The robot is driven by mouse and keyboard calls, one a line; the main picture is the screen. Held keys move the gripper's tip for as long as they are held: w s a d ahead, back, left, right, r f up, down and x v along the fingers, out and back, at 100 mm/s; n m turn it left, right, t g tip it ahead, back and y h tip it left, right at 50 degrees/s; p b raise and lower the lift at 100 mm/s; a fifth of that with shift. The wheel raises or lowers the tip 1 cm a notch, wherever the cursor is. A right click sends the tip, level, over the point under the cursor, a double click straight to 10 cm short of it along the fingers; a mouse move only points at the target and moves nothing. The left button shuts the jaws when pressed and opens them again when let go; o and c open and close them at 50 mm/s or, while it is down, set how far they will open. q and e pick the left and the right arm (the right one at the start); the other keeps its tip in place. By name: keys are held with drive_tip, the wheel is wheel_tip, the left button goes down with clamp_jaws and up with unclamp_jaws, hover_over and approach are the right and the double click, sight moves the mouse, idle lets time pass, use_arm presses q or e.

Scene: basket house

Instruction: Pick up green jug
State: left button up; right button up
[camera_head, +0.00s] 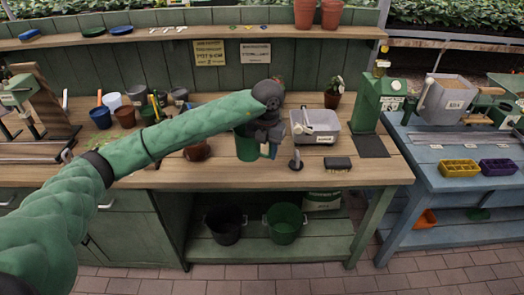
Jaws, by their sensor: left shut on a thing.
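The green jug (244,148) stands at the front part of the wooden workbench, partly hidden behind my left forearm and gripper. My left gripper (270,146) reaches down at the jug's right side, where its handle is, and is shut on it. The fingertips are small and dark here, and the exact contact is hard to make out. I cannot tell whether the jug's base touches the bench. My right gripper is not in view.
A grey scale-like box (315,122), a small dark stand (295,160) and a black brush-like block (338,163) are right of the jug. A brown pot (197,151) is to its left. A green machine (377,100) stands at the bench's right end.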

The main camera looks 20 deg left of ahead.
use_arm(q)
drive_tip(key=shift+s+d+r, duration=0.15)
drive_tip(key=shift+s+d, duration=0.05)
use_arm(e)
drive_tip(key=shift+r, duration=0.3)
use_arm(q)
drive_tip(key=shift+r, duration=0.1)
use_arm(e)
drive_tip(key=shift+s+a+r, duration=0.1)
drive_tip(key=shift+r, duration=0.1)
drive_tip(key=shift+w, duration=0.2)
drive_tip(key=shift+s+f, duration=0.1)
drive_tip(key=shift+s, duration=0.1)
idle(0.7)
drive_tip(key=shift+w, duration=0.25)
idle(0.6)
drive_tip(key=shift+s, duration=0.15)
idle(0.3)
